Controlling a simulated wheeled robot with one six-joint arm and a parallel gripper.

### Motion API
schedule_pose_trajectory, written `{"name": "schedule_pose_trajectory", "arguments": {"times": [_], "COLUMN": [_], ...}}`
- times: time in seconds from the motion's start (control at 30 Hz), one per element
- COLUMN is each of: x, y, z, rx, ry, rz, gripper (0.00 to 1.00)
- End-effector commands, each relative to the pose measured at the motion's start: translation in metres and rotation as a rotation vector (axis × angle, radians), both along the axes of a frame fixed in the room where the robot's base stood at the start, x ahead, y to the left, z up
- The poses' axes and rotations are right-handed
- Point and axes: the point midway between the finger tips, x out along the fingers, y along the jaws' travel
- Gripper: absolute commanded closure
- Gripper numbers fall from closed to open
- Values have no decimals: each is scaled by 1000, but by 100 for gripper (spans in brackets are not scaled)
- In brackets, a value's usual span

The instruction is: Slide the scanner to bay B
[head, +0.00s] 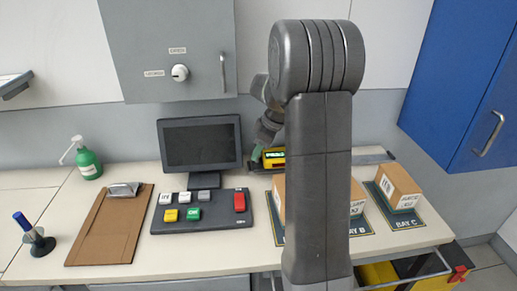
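The scanner (274,157) appears to be the yellow block with a lit green display at the back of the bench, just left of my arm. It sits at a dark rail (376,158) that runs along the back; my arm hides the middle of the rail. Bay B (357,231) is a labelled dark mat, partly hidden by my arm, with a cardboard box (357,198) on it. The wrist of my arm shows above and left of the scanner. My gripper's fingers are largely hidden, so I cannot tell their state or whether they touch the scanner.
Bay C (409,222) holds another box (398,186) at the right. A monitor (201,144), a button panel (202,212), a clipboard (110,225), a green bottle (88,164) and a pen stand (38,243) occupy the left. Grey and blue cabinets (470,85) hang above.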

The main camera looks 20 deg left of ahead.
Motion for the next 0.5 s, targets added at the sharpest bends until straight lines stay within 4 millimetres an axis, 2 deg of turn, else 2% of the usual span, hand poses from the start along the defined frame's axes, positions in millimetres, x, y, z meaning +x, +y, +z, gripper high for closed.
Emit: {"name": "schedule_pose_trajectory", "arguments": {"times": [0.17, 0.3, 0.5], "x": [0, 0, 0], "y": [0, 0, -1], "z": [0, 0, 0], "rx": [0, 0, 0], "ry": [0, 0, 1], "rz": [0, 0, -1], "gripper": [71, 98, 100]}}
